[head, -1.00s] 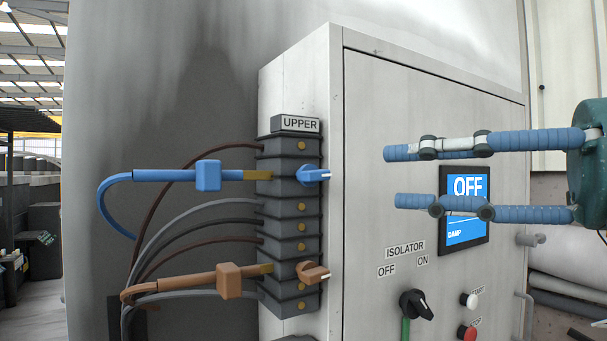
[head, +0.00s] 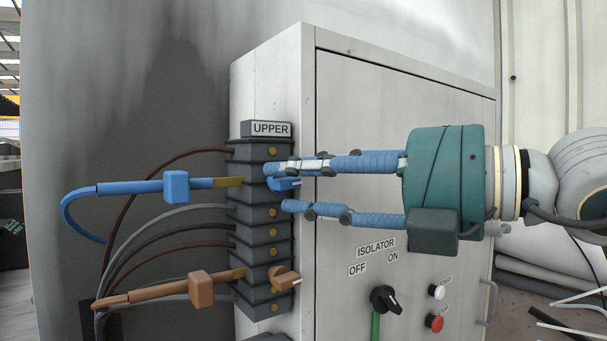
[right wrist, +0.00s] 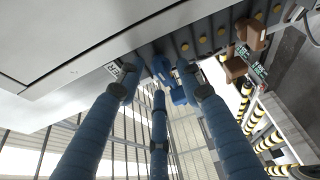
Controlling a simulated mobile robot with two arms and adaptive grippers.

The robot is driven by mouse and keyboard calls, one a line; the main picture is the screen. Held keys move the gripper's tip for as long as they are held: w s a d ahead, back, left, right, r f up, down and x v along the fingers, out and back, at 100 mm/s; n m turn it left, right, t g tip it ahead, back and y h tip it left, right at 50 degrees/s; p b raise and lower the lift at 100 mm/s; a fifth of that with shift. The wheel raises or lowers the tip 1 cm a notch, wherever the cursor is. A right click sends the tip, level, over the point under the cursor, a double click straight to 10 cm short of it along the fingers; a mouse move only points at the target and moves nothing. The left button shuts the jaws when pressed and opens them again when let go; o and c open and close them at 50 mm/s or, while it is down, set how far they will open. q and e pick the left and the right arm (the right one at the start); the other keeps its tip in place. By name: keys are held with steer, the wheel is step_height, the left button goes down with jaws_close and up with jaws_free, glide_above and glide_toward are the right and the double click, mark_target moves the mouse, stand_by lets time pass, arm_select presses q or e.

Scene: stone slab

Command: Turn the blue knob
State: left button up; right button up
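The blue knob (head: 287,184) sticks out from the front of the dark terminal block (head: 252,232), below the UPPER label. It is partly hidden behind the upper finger of my right gripper (head: 276,187). My right gripper is open, with one finger across the top of the knob and another below it. In the right wrist view the knob (right wrist: 161,67) shows between the spread blue fingers, near their tips. I cannot tell whether any finger touches it. My left gripper is not in view.
A blue cable connector (head: 176,186) enters the block from the left. An orange knob (head: 285,279) and orange connector (head: 201,290) sit lower. The black isolator switch (head: 384,299) is on the white cabinet (head: 345,110), beside white (head: 436,292) and red (head: 434,323) buttons.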

jaws_close()
